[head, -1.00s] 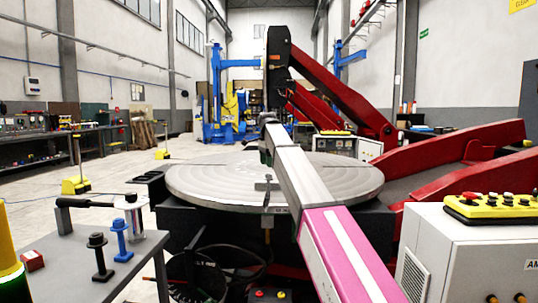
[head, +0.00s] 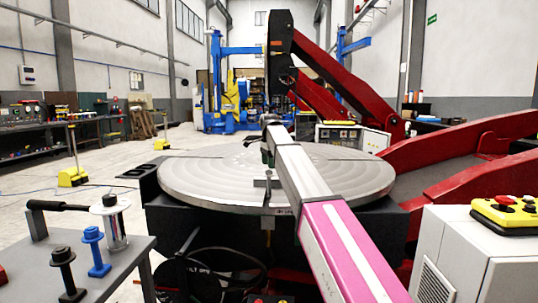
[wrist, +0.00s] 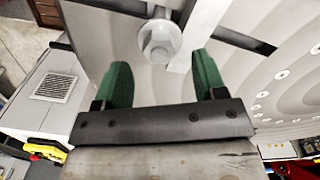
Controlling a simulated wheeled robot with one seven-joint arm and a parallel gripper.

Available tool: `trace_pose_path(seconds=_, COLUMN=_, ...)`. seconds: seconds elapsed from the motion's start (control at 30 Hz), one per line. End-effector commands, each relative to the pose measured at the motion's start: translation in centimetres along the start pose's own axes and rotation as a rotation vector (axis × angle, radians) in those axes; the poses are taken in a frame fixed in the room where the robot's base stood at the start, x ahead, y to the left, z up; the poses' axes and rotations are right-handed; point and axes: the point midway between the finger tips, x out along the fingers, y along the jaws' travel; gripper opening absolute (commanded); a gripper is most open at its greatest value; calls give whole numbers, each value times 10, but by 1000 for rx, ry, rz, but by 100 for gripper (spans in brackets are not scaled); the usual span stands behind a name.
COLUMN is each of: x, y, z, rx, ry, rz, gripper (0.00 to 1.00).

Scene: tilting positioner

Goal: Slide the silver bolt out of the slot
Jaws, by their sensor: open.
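The silver bolt (wrist: 158,42) shows in the wrist view with its hex head and washer towards the camera. It stands against the grey round table, beside a pale flat strip. A dark slot (wrist: 240,38) runs off to the right of that strip. My gripper (wrist: 162,75) is open, its green fingers on either side and just short of the bolt head, with nothing between the pads. In the head view my gripper (head: 267,157) is small, over the front part of the round table (head: 200,178). A small grey fitting (head: 267,183) stands at the table's front edge; its details are unclear.
A white cabinet (head: 465,260) with a yellow button box (head: 510,212) stands at right. Red positioner arms (head: 470,165) rise behind.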

Motion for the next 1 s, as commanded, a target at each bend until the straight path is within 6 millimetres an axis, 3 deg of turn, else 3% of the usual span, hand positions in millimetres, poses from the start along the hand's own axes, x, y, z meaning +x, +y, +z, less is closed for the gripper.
trace_pose_path(seconds=0.1, x=21, y=1, z=0, rx=0, ry=0, rz=2, gripper=65)
trace_pose_path(seconds=0.3, x=44, y=0, z=0, rx=0, ry=0, rz=1, gripper=65)
trace_pose_path(seconds=0.77, x=52, y=0, z=0, rx=0, ry=0, rz=0, gripper=65)
trace_pose_path(seconds=0.9, x=52, y=0, z=0, rx=0, ry=0, rz=0, gripper=19)
trace_pose_path(seconds=0.93, x=52, y=0, z=0, rx=0, ry=0, rz=0, gripper=13)
trace_pose_path(seconds=1.0, x=52, y=0, z=0, rx=0, ry=0, rz=0, gripper=13)
